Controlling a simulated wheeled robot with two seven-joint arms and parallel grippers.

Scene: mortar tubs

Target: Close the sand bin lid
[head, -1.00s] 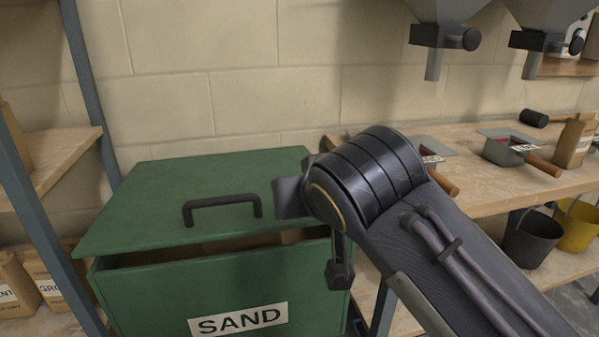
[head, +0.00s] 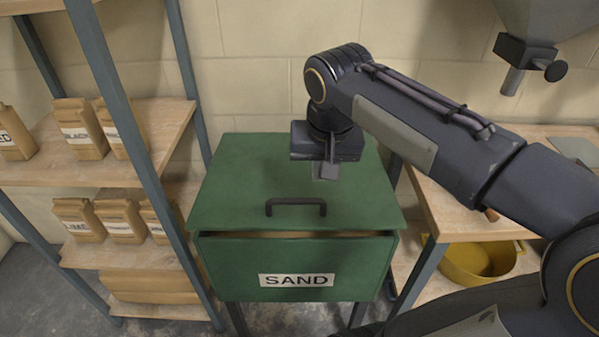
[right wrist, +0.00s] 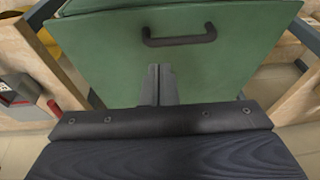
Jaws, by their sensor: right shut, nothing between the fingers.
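The green sand bin (head: 235,270) carries a SAND label on its front. Its green lid (head: 235,190) lies tilted over the top, with a narrow gap along the front edge showing a tan strip inside. The black lid handle (head: 296,202) sits near the front of the lid; it also shows in the right wrist view (right wrist: 180,40). My right gripper (head: 325,173) points down over the lid behind the handle, shut and empty. Its closed fingers also show in the right wrist view (right wrist: 159,83) against the green lid. I cannot tell whether they touch it. My left gripper is not in view.
A shelf (head: 150,115) with several labelled paper bags stands left of the bin. A wooden bench (head: 440,205) is on the right, with a yellow bucket (head: 480,262) below it. A grey hopper (head: 550,25) hangs at the upper right. A block wall is behind.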

